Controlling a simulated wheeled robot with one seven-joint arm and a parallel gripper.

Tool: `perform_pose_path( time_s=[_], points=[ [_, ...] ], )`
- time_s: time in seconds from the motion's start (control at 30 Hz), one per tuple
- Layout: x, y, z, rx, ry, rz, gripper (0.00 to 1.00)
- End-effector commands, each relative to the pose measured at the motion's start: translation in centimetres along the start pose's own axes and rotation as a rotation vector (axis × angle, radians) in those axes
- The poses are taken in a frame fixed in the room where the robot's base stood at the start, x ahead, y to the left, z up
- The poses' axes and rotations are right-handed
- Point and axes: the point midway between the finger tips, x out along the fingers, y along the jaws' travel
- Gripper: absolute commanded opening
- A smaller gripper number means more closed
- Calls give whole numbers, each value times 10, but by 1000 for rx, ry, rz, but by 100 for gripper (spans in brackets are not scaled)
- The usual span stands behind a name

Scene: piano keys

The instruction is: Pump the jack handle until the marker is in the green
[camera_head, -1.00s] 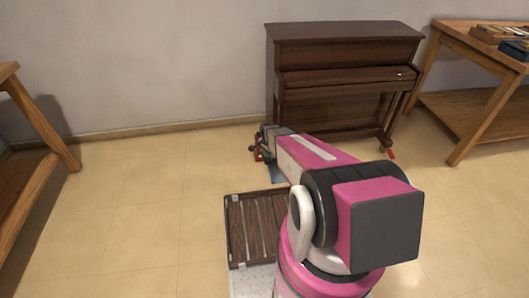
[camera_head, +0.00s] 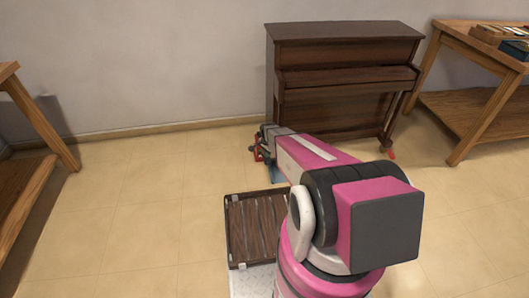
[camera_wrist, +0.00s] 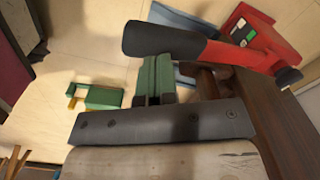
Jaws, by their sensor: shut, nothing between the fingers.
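The jack's red lever with a black grip (camera_wrist: 165,40) crosses the top of the wrist view, and its red body (camera_wrist: 250,28) with small green and white patches is at the upper right. The marker cannot be made out clearly. My gripper (camera_wrist: 153,75) shows as green fingers, shut and empty, right by the underside of the black grip; I cannot tell whether they touch it. In the head view my gripper (camera_head: 268,138) is in front of the piano's left end, with red jack parts (camera_head: 258,148) beside it, mostly hidden.
A brown upright piano (camera_head: 345,50) stands against the wall. A slatted dark crate (camera_head: 255,225) is on the near side. Wooden tables stand left (camera_head: 40,125) and right (camera_head: 480,60). A green block-like item (camera_wrist: 97,97) shows at left in the wrist view. Floor at left is clear.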

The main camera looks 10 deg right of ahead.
Motion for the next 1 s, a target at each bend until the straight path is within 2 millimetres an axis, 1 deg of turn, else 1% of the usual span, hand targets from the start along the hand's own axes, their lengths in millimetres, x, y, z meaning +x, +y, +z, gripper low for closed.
perform_pose_path(
  time_s=[0.17,0.27,1.0],
  points=[
    [1,0,0,0,0,0,0],
    [8,-1,0,0,0,1,0],
    [98,-2,-1,0,1,-1,0]
  ],
)
